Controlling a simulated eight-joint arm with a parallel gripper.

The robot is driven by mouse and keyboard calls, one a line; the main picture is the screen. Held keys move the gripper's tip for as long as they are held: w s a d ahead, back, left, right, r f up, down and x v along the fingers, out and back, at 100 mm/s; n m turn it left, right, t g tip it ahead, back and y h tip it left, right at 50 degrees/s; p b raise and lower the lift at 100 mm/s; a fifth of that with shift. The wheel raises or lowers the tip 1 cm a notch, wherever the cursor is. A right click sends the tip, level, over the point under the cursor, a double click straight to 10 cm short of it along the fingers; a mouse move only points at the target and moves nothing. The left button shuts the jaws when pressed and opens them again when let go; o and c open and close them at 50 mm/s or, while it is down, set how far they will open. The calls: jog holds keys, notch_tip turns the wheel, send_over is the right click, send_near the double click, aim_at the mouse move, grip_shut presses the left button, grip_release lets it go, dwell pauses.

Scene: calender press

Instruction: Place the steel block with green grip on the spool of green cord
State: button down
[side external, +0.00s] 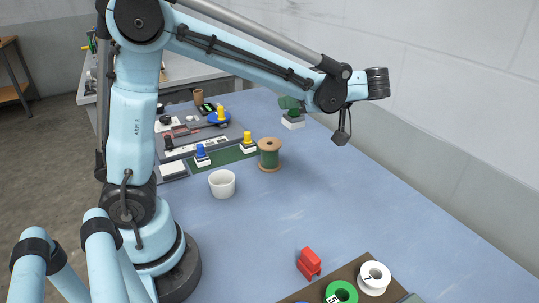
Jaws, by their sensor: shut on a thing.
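The steel block with green grip (293,123) shows below the end of my arm, up and right of the spool in the side external view. My gripper (290,109) is at its green grip and is shut on it. The fingers are small and hard to make out here. The block looks upright and apart from the spool; its height above the table is hard to judge. The spool of green cord (269,155) stands upright on the blue table, with wooden flanges and a bare top.
A white cup (222,184) stands left of the spool. Blocks with yellow (248,143) and blue (201,155) grips stand near it. A red piece (308,263) and a board with reels (373,277) are in front. The wall runs along the right; the middle table is clear.

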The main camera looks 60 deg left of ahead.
jog(key=shift+a+f, duration=5.4)
jog(key=shift+a, duration=0.25)
jog(key=shift+f, duration=0.1)
jog(key=c, duration=0.9)
grip_release()
